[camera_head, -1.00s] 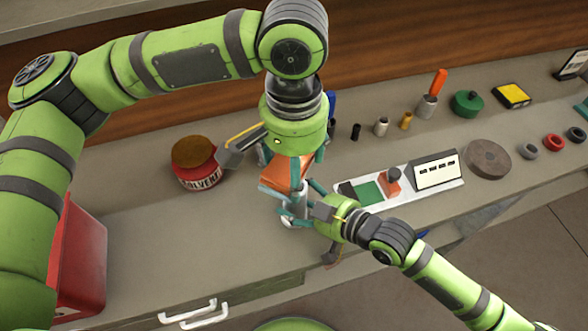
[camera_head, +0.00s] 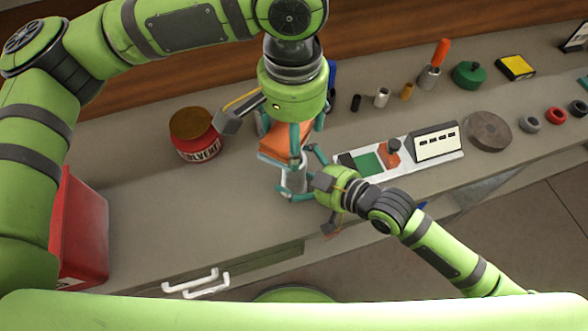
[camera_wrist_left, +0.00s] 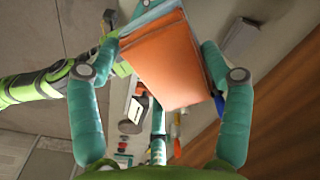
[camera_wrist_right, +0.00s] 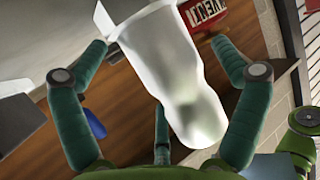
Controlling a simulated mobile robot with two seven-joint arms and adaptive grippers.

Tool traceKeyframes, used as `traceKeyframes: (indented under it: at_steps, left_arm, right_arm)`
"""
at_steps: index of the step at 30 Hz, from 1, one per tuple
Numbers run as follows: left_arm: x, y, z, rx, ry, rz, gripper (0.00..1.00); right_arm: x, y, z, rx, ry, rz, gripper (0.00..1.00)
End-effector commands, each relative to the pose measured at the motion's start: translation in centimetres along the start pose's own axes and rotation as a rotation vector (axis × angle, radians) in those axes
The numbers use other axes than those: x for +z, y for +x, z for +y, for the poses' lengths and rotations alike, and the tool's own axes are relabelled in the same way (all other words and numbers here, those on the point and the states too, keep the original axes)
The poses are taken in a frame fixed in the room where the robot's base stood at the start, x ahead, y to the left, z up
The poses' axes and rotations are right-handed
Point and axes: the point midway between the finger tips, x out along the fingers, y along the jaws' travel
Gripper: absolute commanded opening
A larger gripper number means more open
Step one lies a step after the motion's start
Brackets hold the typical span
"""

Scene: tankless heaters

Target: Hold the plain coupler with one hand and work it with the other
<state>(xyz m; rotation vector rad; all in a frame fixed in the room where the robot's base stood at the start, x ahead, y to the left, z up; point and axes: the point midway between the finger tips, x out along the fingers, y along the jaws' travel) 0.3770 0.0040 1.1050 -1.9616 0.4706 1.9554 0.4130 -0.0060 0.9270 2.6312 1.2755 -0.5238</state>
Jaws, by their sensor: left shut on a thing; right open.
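My left gripper (camera_head: 291,148) reaches down over the bench with its fingers shut on an orange block (camera_head: 277,143). The block, with a pale blue edge, also fills the space between the fingers in the left wrist view (camera_wrist_left: 165,62). A pale cylindrical piece (camera_head: 293,180) stands close below the block. In the right wrist view it is white (camera_wrist_right: 178,75) with a narrower rounded end. My right gripper (camera_head: 303,178) is open, its fingers around this piece. I cannot tell whether they touch it, whether the piece joins the block, or which is the plain coupler.
A red solvent jar (camera_head: 197,148) stands to the left, a red box (camera_head: 80,230) at the far left. Right of the grippers lie a white tray (camera_head: 428,165) and a grey disc (camera_head: 487,131). Small sleeves (camera_head: 382,97) stand behind.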

Motion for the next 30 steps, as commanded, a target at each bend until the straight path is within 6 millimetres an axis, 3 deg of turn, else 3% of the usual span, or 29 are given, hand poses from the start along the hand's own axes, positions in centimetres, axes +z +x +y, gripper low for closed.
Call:
traceKeyframes:
  at_steps: [5,12,18,30]
  left_arm:
    - [0.0,0.0,0.0,0.000,0.000,0.000,0.53]
    - [0.0,0.0,0.0,0.000,0.000,0.000,0.53]
    - [0.0,0.0,0.0,0.000,0.000,0.000,0.53]
    - [0.0,0.0,0.0,0.000,0.000,0.000,0.53]
  right_arm:
    - [0.1,-2.0,0.0,0.001,-0.001,-0.002,0.96]
    - [0.3,-7.2,0.0,0.000,-0.001,-0.008,0.96]
    - [0.3,-10.4,0.0,0.001,0.000,-0.007,0.96]
    - [0.0,-11.9,0.0,-0.001,0.000,-0.002,0.96]
